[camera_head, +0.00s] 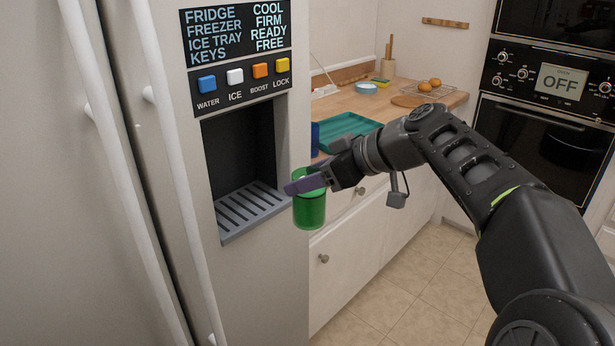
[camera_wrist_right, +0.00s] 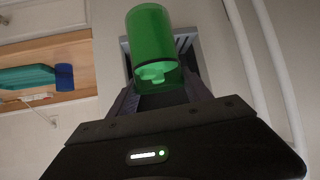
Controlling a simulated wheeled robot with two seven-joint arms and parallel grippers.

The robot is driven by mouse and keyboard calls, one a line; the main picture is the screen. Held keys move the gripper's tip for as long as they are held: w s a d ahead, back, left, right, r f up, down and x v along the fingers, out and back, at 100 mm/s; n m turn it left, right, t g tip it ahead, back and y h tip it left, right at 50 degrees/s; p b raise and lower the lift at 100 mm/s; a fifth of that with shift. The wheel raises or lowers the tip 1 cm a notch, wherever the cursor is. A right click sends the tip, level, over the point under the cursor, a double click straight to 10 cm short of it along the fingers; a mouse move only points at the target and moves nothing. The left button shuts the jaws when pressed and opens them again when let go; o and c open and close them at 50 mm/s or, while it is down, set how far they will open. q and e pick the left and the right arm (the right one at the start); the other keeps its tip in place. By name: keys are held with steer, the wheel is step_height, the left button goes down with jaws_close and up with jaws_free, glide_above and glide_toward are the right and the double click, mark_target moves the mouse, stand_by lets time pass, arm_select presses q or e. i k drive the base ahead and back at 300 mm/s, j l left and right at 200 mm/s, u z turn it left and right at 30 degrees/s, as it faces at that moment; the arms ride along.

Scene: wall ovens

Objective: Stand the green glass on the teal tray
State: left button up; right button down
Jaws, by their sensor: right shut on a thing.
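The green glass (camera_head: 309,211) is upright in my right gripper (camera_head: 306,183), held in the air just in front of the fridge's dispenser recess. The purple-grey fingers are shut around its upper part. In the right wrist view the glass (camera_wrist_right: 148,40) sits between the fingers (camera_wrist_right: 157,95), with paler lumps showing near its mouth; I cannot tell what they are. The teal tray (camera_head: 352,125) lies on the wooden counter behind my right gripper, partly hidden by the arm. The tray also shows at the left of the right wrist view (camera_wrist_right: 25,77). My left gripper is out of view.
The dispenser's grey drip grille (camera_head: 248,205) is left of the glass. A blue object (camera_head: 315,138) stands at the tray's left edge. A teal-rimmed bowl (camera_head: 367,88), a wooden board (camera_head: 408,101) and a rack with orange-brown round items (camera_head: 430,85) are farther back on the counter.

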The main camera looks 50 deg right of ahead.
mark_target(341, 133)
steer(key=l, duration=0.95)
steer(key=i+l+z, duration=0.1)
steer(key=l, duration=0.9)
steer(key=i+l, duration=0.1)
steer(key=l, duration=1.8)
steer(key=i+z, duration=0.05)
